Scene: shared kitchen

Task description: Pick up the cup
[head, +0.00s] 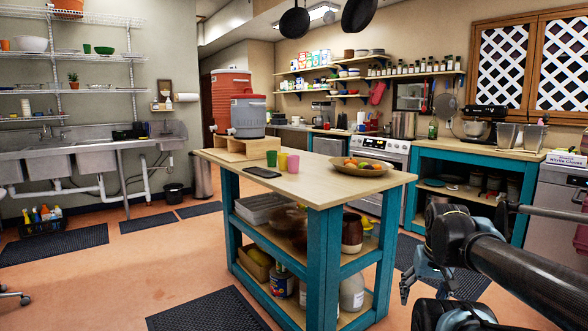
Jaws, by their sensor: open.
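Three small cups stand together on the wooden top of the kitchen island (330,190): a green cup (271,158), a yellow cup (283,161) and a pink cup (293,163). They are upright, near the middle of the island's far part. The view does not show which one is the task's cup. My gripper (424,284) is at the lower right, in front of the island's right end and below its top. It is open and empty, well apart from the cups.
A black flat object (262,172) lies in front of the cups. A fruit bowl (362,167) stands to their right. Drink coolers (247,115) stand on a wooden riser behind left. Filled shelves lie under the island top. Open floor (150,260) lies to the left.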

